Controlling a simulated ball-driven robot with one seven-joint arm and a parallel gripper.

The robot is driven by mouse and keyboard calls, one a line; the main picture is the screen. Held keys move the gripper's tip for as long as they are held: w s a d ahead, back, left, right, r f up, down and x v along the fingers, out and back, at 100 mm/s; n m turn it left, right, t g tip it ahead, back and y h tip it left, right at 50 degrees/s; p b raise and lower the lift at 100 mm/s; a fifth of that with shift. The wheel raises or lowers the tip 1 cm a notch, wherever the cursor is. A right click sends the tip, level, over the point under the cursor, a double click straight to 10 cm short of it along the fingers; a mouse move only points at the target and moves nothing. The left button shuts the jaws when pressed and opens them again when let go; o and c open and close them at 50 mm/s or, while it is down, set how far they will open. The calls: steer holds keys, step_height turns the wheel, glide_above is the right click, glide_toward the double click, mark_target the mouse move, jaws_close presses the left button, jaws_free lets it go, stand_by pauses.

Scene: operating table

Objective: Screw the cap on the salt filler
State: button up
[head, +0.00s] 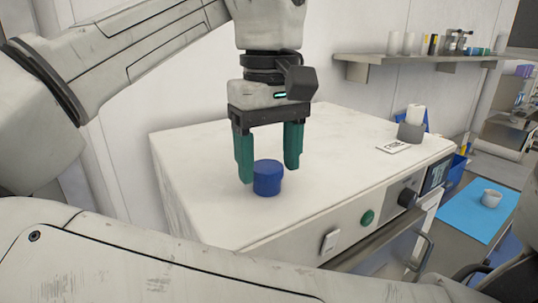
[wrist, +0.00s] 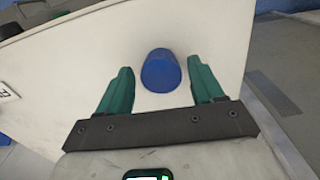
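A blue cylindrical cap (head: 267,178) stands on the white top of a box-shaped machine (head: 350,142), near its front edge. My gripper (head: 269,172) points down above it, with two green fingers spread wide. In the wrist view, the cap (wrist: 161,70) lies between and slightly beyond the fingertips (wrist: 160,72), with a gap on both sides. The fingers do not touch it. A small white ring-shaped piece (head: 491,199) sits on a blue mat at the right; I cannot tell whether it is the salt filler.
A grey holder with a white cylinder (head: 412,124) and a small label card (head: 393,147) are at the machine's back right. A wall shelf (head: 420,58) carries several small items. The machine's front has a green button (head: 367,217) and a handle. The top around the cap is clear.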

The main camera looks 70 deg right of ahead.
steer(key=c, duration=0.9)
steer(key=shift+w+a+m, duration=0.1)
steer(key=shift+m, duration=1.6)
steer(key=m, duration=0.3)
steer(key=shift+w+m, duration=0.1)
steer(key=shift+m, duration=0.2)
steer(key=shift+w+m, duration=0.1)
steer(key=shift+m, duration=1.6)
steer(key=m, duration=0.3)
steer(key=shift+w, duration=0.1)
